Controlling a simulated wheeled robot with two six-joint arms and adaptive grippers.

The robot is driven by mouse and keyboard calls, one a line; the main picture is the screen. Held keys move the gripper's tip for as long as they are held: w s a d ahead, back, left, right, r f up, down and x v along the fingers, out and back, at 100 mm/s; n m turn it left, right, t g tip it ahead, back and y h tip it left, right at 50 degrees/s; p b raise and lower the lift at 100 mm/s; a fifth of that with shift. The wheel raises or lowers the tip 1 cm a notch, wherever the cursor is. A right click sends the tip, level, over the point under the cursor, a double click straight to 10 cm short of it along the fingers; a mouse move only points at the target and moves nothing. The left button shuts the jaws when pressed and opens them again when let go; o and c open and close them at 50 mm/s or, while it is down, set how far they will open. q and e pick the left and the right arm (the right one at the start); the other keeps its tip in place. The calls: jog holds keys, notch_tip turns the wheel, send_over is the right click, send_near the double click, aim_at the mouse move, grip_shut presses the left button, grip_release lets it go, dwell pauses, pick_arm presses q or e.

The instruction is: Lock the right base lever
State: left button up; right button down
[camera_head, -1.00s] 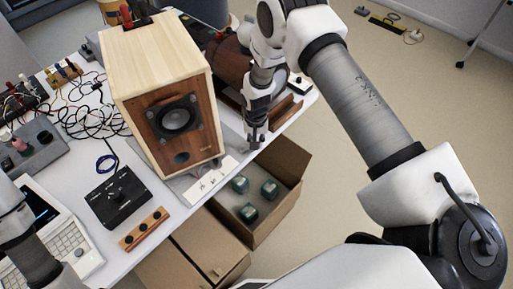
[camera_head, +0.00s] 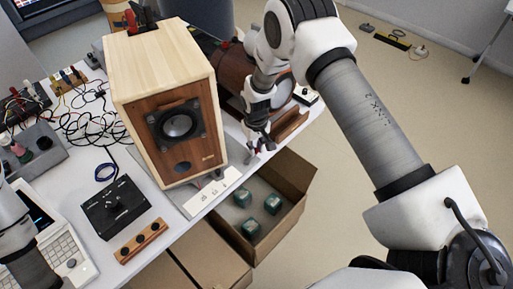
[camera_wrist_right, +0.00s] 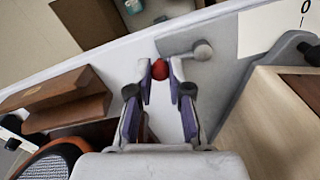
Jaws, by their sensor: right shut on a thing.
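The wooden speaker (camera_head: 186,90) stands upright on a grey base plate (camera_head: 192,207) on the table. The right base lever shows in the right wrist view as a red knob (camera_wrist_right: 160,70) joined by a short grey rod to a round grey end (camera_wrist_right: 203,51). My right gripper (camera_head: 256,153) is beside the speaker's right side, low at the table edge. In the right wrist view its fingertips (camera_wrist_right: 160,72) are shut on the red knob, one on each side. Part of my left arm shows at the lower left; its gripper is out of view.
An open carton (camera_head: 289,208) with several green blocks sits below the table edge, near my right gripper. A white label strip (camera_head: 211,191) lies before the speaker. A black control box (camera_head: 115,208), wooden pieces and a brown cylinder (camera_head: 222,65) crowd the table.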

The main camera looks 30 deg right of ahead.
jog(key=c, duration=1.1)
grip_release()
jog(key=shift+s, duration=0.1)
jog(key=shift+r, duration=0.1)
notch_tip(320, 180, up, 12)
jog(key=shift+f, duration=0.1)
